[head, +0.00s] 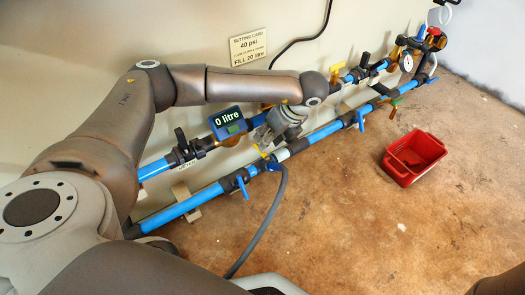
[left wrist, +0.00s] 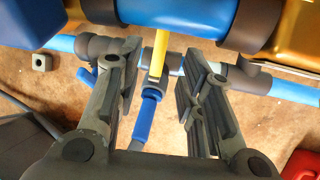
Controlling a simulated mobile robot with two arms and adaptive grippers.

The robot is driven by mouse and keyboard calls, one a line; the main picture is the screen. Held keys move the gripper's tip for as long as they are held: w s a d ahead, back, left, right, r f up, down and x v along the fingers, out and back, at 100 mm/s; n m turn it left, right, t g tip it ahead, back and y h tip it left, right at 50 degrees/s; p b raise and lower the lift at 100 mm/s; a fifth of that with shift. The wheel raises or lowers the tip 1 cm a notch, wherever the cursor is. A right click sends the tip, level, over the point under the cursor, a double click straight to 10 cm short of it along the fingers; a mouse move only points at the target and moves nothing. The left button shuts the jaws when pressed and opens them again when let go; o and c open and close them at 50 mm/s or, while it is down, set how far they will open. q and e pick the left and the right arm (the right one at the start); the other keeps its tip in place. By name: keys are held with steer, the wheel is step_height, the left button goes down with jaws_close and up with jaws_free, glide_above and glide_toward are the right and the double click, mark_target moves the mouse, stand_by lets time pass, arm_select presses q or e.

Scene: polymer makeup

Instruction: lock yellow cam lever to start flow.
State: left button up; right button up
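The yellow cam lever (left wrist: 159,55) is a narrow yellow bar in the left wrist view. In the head view a small yellow piece (head: 263,153) shows beside my left gripper. My left gripper (head: 272,138) is at the pipes, right of the meter. In the left wrist view its fingers (left wrist: 160,95) are spread, one on each side of the lever, with gaps between. The lever's far end is hard to make out. My right gripper is not in view.
A blue meter (head: 227,121) reads "0 litre". A wall card (head: 248,47) reads "40 psi" and "FILL 20 litre". A pressure gauge (head: 407,63) stands far right. A grey hose (head: 268,220) hangs from the lower pipe. A red bin (head: 413,157) stands on otherwise open floor.

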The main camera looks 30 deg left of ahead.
arm_select(q)
steer(key=shift+b+x, duration=1.35)
steer(key=shift+x, duration=1.3)
jaws_close()
